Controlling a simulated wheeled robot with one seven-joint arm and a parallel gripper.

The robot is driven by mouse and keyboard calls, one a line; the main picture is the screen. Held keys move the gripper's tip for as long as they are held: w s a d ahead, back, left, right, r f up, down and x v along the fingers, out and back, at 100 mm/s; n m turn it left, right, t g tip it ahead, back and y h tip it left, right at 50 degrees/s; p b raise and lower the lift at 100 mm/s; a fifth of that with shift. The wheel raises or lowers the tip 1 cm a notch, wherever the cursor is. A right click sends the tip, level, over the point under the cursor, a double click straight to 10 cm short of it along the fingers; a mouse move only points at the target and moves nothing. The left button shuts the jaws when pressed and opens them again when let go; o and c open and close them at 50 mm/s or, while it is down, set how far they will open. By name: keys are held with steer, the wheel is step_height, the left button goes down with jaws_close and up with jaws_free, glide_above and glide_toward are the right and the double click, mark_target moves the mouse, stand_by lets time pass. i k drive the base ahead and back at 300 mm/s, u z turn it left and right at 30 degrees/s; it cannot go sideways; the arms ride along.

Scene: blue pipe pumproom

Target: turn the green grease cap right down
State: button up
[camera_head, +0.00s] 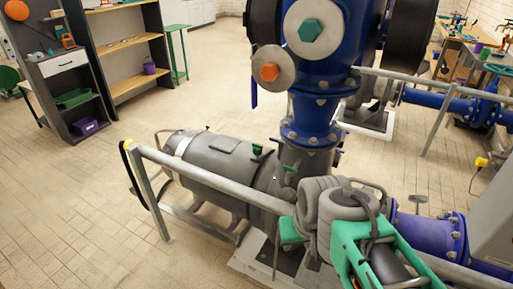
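A green hexagonal cap (310,30) sits in the middle of a round pale grey plate on the front of the blue upright pipe, at the top of the head view. A smaller green fitting (257,150) stands on top of the grey pump body; I cannot tell which of the two is the grease cap. My green and grey arm reaches in from the bottom right, below both and apart from the hexagonal cap. My gripper (291,231) is only partly visible at the arm's end near the handrail, and its fingers cannot be made out.
An orange hexagonal cap (268,72) on its own plate is just below left of the green one. A grey handrail (205,178) crosses in front of the pump (222,160). Shelves (125,45) stand at the back left. The tiled floor on the left is clear.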

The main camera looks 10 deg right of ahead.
mark_target(258, 149)
steer(key=u, duration=0.6)
steer(key=i, duration=1.5)
steer(key=u, duration=0.75)
steer(key=i, duration=0.95)
steer(key=u, duration=0.05)
